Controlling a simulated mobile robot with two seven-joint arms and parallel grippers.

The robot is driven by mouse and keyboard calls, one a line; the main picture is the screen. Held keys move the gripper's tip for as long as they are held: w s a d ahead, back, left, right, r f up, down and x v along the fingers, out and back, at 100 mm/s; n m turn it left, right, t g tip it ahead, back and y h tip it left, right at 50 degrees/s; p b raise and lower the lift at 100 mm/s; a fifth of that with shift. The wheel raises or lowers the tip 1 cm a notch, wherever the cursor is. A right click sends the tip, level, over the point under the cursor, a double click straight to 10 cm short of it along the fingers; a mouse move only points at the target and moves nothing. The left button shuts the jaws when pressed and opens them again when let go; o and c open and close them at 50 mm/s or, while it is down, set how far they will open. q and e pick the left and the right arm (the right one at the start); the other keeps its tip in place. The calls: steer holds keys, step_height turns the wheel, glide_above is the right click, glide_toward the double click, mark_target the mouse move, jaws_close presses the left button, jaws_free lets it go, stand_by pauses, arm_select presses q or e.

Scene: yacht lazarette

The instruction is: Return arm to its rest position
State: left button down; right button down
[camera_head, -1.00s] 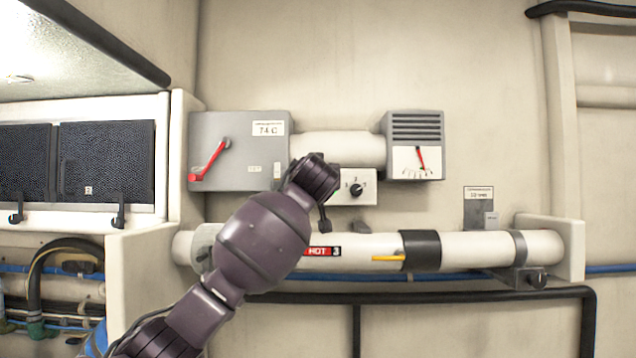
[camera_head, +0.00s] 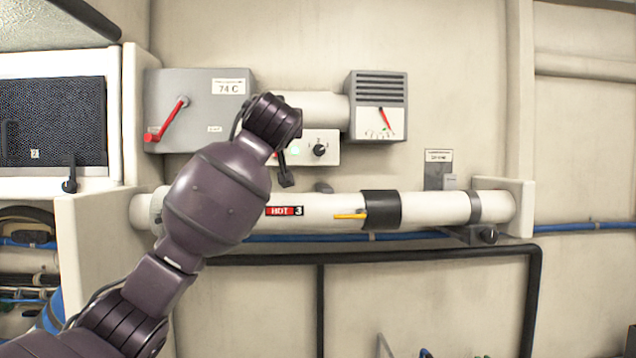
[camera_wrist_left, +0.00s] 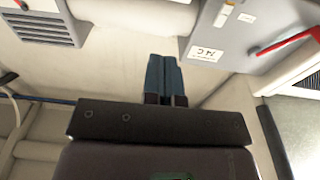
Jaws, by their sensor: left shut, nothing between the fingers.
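My left arm comes in from the left in the head view, its dark purple wrist end (camera_head: 272,122) in front of the pipes and overlapping the small white switch box. My right gripper is in neither view.
A grey box (camera_head: 198,88) with a red lever (camera_head: 168,118) and a grey gauge unit (camera_head: 378,92) are wall-mounted. The small switch box (camera_head: 322,138) sits between them. Below runs a white pipe (camera_head: 330,222) marked HOT 3. A black pipe (camera_head: 430,255) runs lower. Wall at right is open.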

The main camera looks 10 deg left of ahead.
arm_select(q)
steer(key=s+d+r+m+t+h, duration=0.1)
steer(key=s+d+m+t+h, duration=0.1)
steer(key=d+m+t+h, duration=0.4)
steer(key=s+a+f+m+g+h, duration=0.1)
steer(key=s+f+m+g+h, duration=0.1)
steer(key=f, duration=1.8)
steer(key=s+a+f+m+g+h, duration=0.2)
steer(key=f+g, duration=0.1)
steer(key=f, duration=1.6)
steer(key=s+a+f+n+g+y, duration=0.1)
steer(key=s+a+f+n, duration=0.1)
steer(key=s+f, duration=0.65)
steer(key=s+a+f+n+g+y, duration=0.1)
steer(key=s+a+f+g+y, duration=0.2)
steer(key=f, duration=1)
steer(key=s+a+f+n+g, duration=0.1)
steer(key=s+a+f+g, duration=0.1)
steer(key=s+f, duration=0.6)
steer(key=s+a+f+n+g+y, duration=0.1)
steer(key=s+a+f, duration=0.1)
steer(key=s+f, duration=0.7)
steer(key=s, duration=0.5)
steer(key=shift+s+n+g, duration=0.15)
steer(key=shift+n+g, duration=0.25)
